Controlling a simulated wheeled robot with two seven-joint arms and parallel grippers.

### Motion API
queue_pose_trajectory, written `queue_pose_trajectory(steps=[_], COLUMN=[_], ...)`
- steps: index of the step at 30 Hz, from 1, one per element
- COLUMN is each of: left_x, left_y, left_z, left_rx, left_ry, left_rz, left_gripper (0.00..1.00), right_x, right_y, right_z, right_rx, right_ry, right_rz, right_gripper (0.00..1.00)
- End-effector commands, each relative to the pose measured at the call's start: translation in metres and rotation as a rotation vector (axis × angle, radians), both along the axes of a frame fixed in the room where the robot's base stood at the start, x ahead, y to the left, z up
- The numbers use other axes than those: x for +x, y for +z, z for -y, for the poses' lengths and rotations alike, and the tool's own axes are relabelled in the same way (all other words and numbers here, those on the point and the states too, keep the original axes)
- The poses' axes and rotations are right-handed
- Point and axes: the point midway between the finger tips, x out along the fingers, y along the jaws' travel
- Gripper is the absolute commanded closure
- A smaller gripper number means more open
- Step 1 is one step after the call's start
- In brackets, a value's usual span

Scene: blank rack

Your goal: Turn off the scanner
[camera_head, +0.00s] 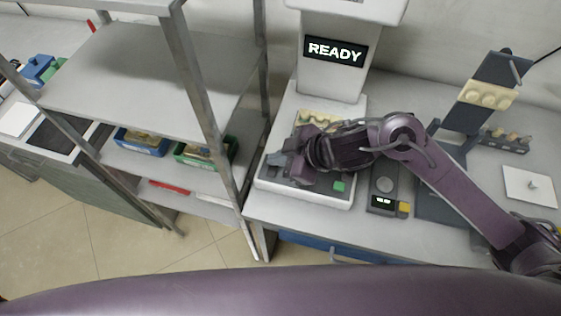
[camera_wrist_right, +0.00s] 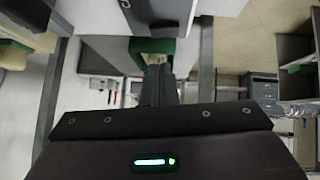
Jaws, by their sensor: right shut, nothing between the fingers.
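The scanner (camera_head: 332,79) is a white machine on the bench, with a column whose dark display reads READY (camera_head: 335,51) in lit letters. Its low base (camera_head: 310,194) carries a grey panel with a green button (camera_head: 339,186) at the front right. My right gripper (camera_head: 277,159) is over the left part of the base, pointing left, and it hides part of the panel. Its fingers also show in the right wrist view (camera_wrist_right: 160,84), shut and empty. I cannot tell whether they touch the panel. My left gripper is not in view.
A metal shelf rack (camera_head: 140,80) stands close on the left, with a blue bin (camera_head: 142,143) and a green bin (camera_head: 207,153). A small dark device (camera_head: 384,200) with a lit display sits right of the scanner, and a dark stand (camera_head: 487,93) farther right.

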Motion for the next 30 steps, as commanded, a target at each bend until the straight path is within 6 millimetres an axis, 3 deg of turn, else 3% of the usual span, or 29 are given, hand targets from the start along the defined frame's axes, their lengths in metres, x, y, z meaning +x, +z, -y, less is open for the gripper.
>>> queue_pose_trajectory(steps=[1,7,20,27,30], left_x=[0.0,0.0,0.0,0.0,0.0], left_y=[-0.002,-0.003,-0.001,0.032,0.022], left_z=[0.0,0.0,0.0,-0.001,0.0], left_rx=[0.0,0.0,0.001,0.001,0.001], left_ry=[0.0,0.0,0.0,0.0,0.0], left_rz=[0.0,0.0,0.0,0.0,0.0], left_gripper=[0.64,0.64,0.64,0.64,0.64], right_x=[0.0,0.003,0.004,0.009,0.008], right_y=[-0.012,-0.029,-0.031,-0.032,-0.041], right_z=[0.003,0.004,0.004,0.006,0.006], right_rx=[-0.005,-0.003,-0.003,0.031,0.03], right_ry=[-0.005,-0.003,-0.002,-0.004,-0.001], right_rz=[-0.007,-0.003,-0.004,-0.12,-0.118], right_gripper=[1.0,1.0,1.0,1.0,1.0])
